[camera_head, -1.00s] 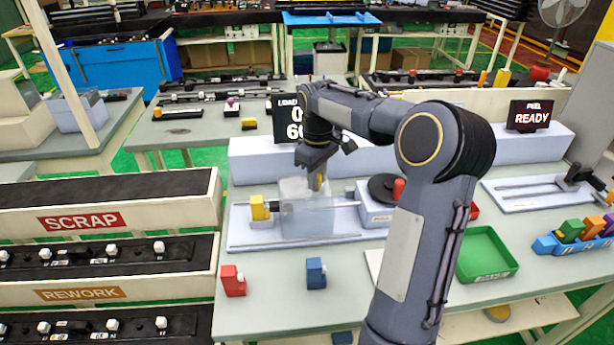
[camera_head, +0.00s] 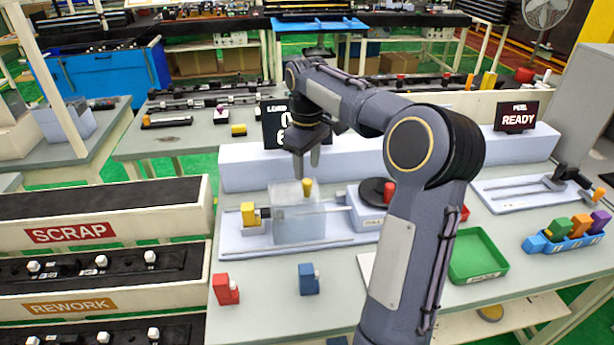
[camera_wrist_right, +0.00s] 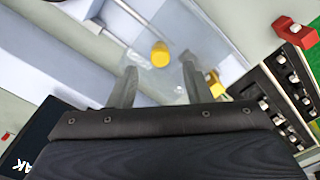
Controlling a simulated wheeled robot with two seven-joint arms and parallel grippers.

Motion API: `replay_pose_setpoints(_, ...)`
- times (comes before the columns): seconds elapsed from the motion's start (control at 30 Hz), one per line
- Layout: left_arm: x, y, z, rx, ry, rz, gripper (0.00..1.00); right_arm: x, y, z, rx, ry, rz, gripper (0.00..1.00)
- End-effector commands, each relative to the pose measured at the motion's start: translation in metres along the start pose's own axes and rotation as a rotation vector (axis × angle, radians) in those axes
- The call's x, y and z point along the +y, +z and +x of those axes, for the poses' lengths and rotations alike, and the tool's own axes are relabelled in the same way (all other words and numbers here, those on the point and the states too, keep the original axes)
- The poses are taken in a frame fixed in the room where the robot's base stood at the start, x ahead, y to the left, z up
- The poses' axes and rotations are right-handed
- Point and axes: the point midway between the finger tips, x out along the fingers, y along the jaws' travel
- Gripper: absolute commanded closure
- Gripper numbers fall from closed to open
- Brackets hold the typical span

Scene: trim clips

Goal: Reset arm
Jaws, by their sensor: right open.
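My right arm (camera_head: 420,200) reaches across the workbench from the lower right. My right gripper (camera_head: 307,168) points down above the clear box (camera_head: 299,222) on the light fixture plate (camera_head: 225,240). In the right wrist view the right gripper (camera_wrist_right: 158,75) has its fingers apart with nothing held. A yellow piece (camera_head: 308,186) stands at the top of the clear box, below and apart from the fingertips; it also shows as a yellow round top in the right wrist view (camera_wrist_right: 160,54). Another yellow clip (camera_head: 249,213) sits left of the box. My left gripper is not in view.
A red clip (camera_head: 226,288) and a blue clip (camera_head: 308,279) stand on the bench front. A green tray (camera_head: 476,257) and a blue rack (camera_head: 566,241) with colored clips are at right. SCRAP (camera_head: 70,233) and REWORK (camera_head: 70,306) bins are at left.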

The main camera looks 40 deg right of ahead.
Motion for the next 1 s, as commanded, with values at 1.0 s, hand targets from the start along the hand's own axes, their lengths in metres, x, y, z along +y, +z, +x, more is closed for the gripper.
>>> replay_pose_setpoints(1.0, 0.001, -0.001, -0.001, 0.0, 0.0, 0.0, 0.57, -0.052, 0.027, -0.038, 0.099, -0.002, 0.026, 0.55)
